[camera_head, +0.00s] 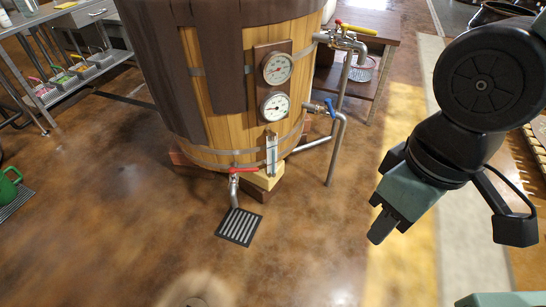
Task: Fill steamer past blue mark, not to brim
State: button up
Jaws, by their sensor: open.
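The steamer (220,100) is a round wooden vat with metal bands, standing at top centre. Two round dials, an upper (277,68) and a lower (274,107), sit on its front. Below them is a narrow upright sight gauge (271,152) with bluish colouring; its level and mark are too small to read. A red-handled valve (241,170) with a downward spout is low on the front. A blue-handled valve (329,107) and a yellow-handled valve (352,30) are on pipes at the right. My gripper (378,219) is open, empty and right of the steamer, apart from it.
A slatted floor drain (239,226) lies below the spout. A metal shelf (85,72) with small bins stands at left, with a green can (10,186) on the left edge. A wooden stand (350,78) is behind the pipes. The front floor is clear.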

aim_at(328, 101)
jog(key=i+j, duration=0.1)
jog(key=i, duration=1)
